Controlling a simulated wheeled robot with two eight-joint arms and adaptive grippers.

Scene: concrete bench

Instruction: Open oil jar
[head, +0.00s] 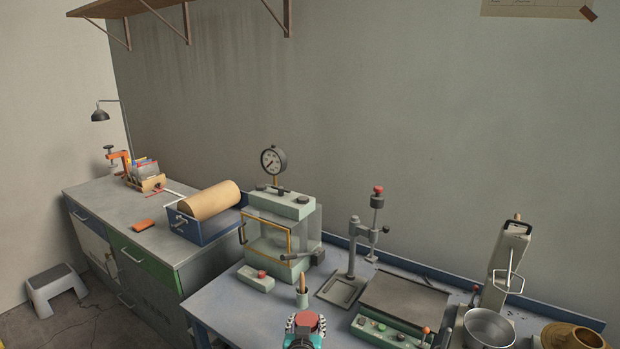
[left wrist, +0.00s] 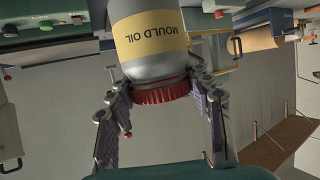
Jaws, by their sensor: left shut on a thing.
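The oil jar (left wrist: 150,42) is grey with a yellow label reading MOULD OIL. It shows upside down at the top of the left wrist view. Its red ribbed lid (left wrist: 160,91) sits against the neck, and I cannot tell whether it is loose. My left gripper (left wrist: 165,95) has its purple-padded fingers on both sides of the lid and is shut on it. In the head view the red lid (head: 307,319) shows at the bottom middle within my left gripper (head: 305,324). The jar's body is hidden there. My right gripper is not in view.
A blue-grey bench (head: 235,308) carries a press with a gauge (head: 282,220), a small cup (head: 302,298), a stand (head: 355,245) and a green control box (head: 390,332). A metal pot (head: 488,328) and a brown pot (head: 572,336) stand at right.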

